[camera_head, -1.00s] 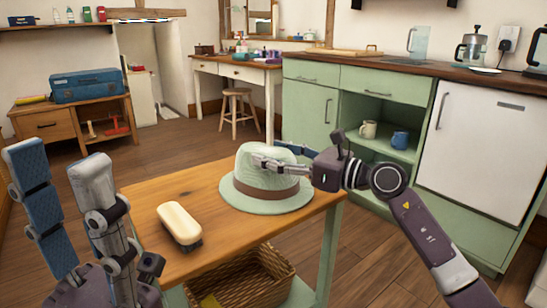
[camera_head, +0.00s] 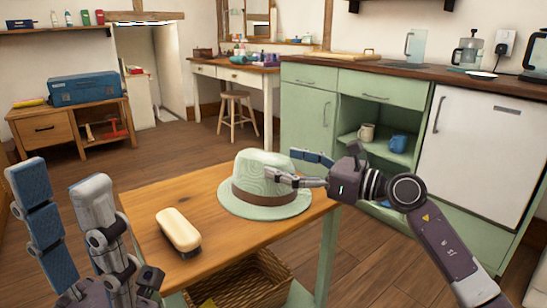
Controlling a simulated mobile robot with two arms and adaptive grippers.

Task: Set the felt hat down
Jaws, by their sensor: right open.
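The pale green felt hat (camera_head: 262,180) with a brown band rests brim-down on the wooden table (camera_head: 190,192), near its right end. My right gripper (camera_head: 283,167) is at the right side of the hat's crown. Its fingers are spread, one in front of the crown and one behind and above the brim. Whether a finger touches the felt I cannot tell. My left gripper (camera_head: 62,197) is at the lower left, fingers upright and apart, with nothing between them, left of the table.
A brush with a cream back (camera_head: 178,230) lies on the table left of the hat. A wicker basket (camera_head: 245,280) sits on the shelf below. Green cabinets (camera_head: 308,120) stand behind at the right. A stool (camera_head: 237,112) and open floor lie beyond the table.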

